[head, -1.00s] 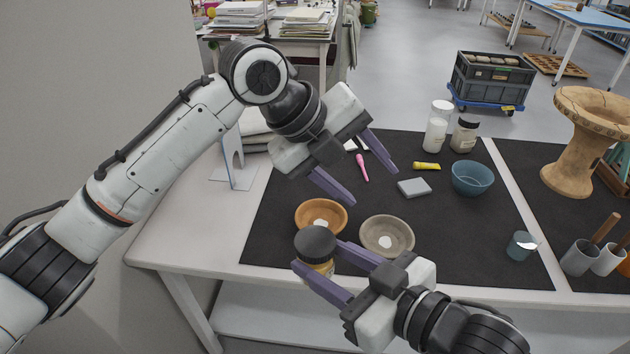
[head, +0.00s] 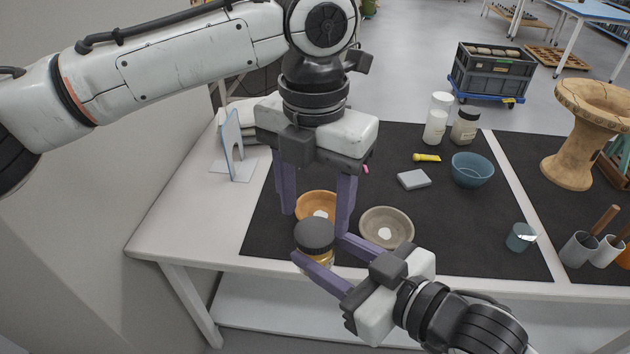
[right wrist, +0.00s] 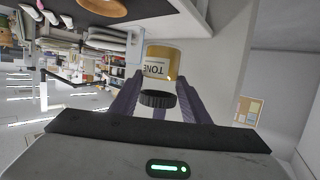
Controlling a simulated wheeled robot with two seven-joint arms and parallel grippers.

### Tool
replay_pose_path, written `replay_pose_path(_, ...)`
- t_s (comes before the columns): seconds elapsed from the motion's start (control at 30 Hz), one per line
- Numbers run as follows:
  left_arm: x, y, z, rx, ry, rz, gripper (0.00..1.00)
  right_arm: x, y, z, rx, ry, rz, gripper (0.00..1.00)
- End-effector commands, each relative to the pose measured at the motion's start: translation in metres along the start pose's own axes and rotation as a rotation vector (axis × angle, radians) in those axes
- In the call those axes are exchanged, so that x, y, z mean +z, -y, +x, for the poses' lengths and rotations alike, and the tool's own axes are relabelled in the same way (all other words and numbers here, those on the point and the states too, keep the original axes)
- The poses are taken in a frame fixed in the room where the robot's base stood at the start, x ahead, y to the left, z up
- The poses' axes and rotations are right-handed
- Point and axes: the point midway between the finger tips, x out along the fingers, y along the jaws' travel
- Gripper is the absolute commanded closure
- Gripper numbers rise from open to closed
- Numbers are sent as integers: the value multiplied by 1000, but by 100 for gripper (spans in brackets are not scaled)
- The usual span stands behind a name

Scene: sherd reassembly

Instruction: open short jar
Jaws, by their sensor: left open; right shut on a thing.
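In the right wrist view the jar's yellow label (right wrist: 162,66) shows between the fingers, with the dark lid (right wrist: 157,99) closer to the camera. The lid is on the jar. My left gripper (head: 315,218) is open and empty, with its fingers pointing down. It appears just above or behind the lid; the exact gap cannot be told.
An orange bowl (head: 316,200) and a grey-beige bowl (head: 386,212) lie on the black mat (head: 480,235) behind the jar. A blue bowl (head: 472,172), a grey block (head: 414,180), a yellow tool (head: 427,157) and another dark-lidded jar (head: 465,126) stand further back.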

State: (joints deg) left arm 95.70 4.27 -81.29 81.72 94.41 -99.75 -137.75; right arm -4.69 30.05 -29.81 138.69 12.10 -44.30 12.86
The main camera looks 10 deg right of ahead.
Motion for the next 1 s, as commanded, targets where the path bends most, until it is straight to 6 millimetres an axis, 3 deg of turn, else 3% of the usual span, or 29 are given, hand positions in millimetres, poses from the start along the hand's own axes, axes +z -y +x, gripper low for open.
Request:
replay_pose_path(0.2,0,0,23,1,0,-1,45,-2,0,0,0,-4,0,100)
replay_pose_path(0.53,0,0,27,-1,2,-2,45,-2,0,0,0,-4,0,100)
replay_pose_path(0.77,0,-1,26,1,2,-3,81,-1,0,0,0,-3,-1,100)
replay_pose_path(1.0,0,-1,27,0,0,-132,81,-1,0,0,1,-3,-1,100)
